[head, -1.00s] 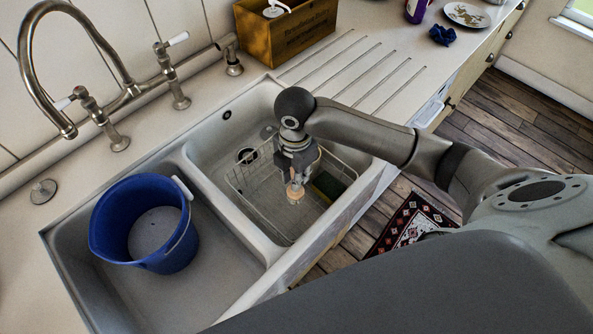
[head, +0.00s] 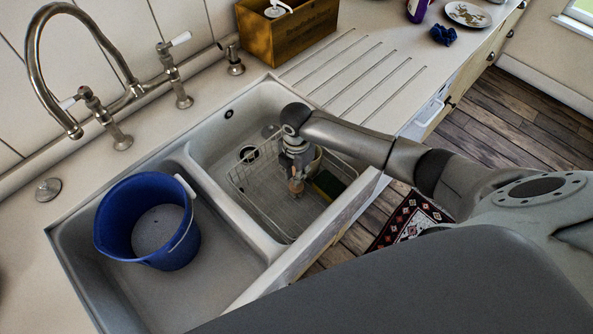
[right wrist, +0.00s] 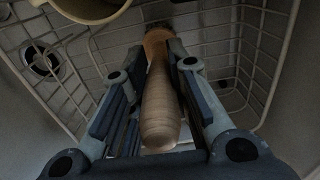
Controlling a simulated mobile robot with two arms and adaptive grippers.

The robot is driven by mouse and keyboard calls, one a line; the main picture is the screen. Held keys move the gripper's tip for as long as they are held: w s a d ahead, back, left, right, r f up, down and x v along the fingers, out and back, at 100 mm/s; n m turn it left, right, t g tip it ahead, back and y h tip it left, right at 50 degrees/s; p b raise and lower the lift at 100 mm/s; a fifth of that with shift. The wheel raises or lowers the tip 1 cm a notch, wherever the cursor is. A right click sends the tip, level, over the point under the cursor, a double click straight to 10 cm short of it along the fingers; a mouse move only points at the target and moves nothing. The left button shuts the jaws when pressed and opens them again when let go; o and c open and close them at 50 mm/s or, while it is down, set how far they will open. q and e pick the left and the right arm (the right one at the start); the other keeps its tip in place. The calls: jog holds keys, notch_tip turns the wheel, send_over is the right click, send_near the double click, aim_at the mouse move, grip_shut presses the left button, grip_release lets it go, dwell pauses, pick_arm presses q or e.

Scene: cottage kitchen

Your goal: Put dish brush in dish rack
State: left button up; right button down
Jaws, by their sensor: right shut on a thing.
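The dish brush (right wrist: 160,105) has a pale wooden handle and a dark bristle end. My right gripper (head: 297,187) is shut on its handle, as the right wrist view shows (right wrist: 165,60). The dish rack (head: 262,203) is a wire basket in the right sink basin. The gripper is down inside the rack's outline with the brush below it, bristle end toward the rack floor. I cannot tell whether the bristles touch the wires. In the right wrist view the rack's wire wall (right wrist: 262,45) surrounds the brush. My left gripper is not in view.
A green sponge (head: 327,185) is in the rack, right of the gripper. A cream round vessel (right wrist: 85,8) is in the rack close to the brush. A blue bucket (head: 118,235) stands in the left basin. The tap (head: 125,75) rises behind the sink.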

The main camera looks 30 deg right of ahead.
jog(key=shift+f, duration=0.15)
jog(key=c, duration=1.4)
grip_release()
jog(key=shift+o, duration=0.2)
jog(key=shift+r, duration=0.3)
notch_tip(320, 180, up, 12)
jog(key=shift+f+b, duration=0.1)
jog(key=shift+b, duration=0.6)
jog(key=shift+s, duration=0.1)
